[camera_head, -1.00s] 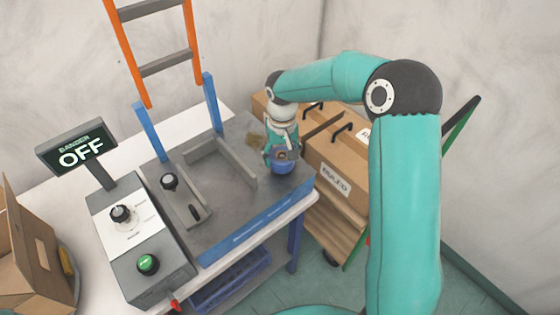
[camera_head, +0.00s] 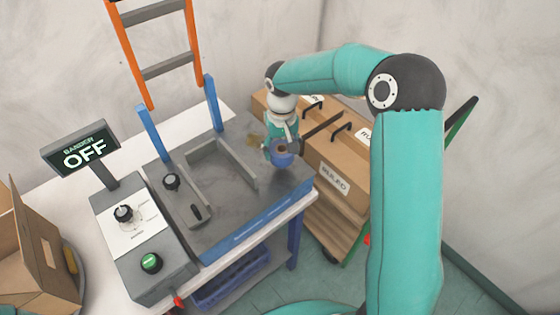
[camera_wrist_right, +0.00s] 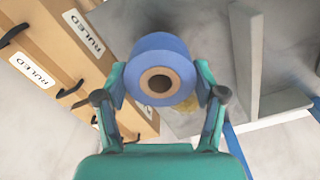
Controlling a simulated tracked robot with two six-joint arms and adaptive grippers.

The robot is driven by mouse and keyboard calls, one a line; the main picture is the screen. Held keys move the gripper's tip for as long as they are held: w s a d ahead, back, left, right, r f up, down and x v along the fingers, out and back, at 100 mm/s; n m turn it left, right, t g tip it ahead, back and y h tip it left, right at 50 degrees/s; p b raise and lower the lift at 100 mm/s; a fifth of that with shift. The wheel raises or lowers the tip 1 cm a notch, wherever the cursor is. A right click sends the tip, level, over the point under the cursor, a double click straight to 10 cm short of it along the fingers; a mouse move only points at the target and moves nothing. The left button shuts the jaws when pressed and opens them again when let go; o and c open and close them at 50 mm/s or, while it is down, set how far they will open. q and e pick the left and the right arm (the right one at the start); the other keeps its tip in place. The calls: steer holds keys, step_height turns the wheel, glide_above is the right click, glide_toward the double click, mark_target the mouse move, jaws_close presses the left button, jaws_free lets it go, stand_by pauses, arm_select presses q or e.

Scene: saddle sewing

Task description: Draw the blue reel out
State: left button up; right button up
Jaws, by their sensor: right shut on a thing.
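The blue reel (camera_head: 282,156) has a brown core and shows at the far right end of the grey machine bed (camera_head: 221,226). My right gripper (camera_head: 283,148) comes down from above and is shut on the reel. In the right wrist view the blue reel (camera_wrist_right: 160,62) sits between the two fingers of my right gripper (camera_wrist_right: 160,88), its round face and hollow core toward the camera. The reel appears lifted a little off the bed, though the gap is hard to judge. My left gripper is not in view.
Cardboard boxes marked RULED (camera_head: 335,177) stand on a wooden rack at the right. A control box (camera_head: 150,262) and a sign reading SANDER OFF (camera_head: 81,149) are at the left, near an open carton (camera_head: 37,262).

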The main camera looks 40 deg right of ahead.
steer(key=shift+r+p, duration=0.65)
steer(key=shift+r, duration=0.45)
steer(key=shift+r, duration=0.15)
steer(key=shift+r+p, duration=0.65)
steer(key=shift+r, duration=1.25)
steer(key=shift+f, duration=0.1)
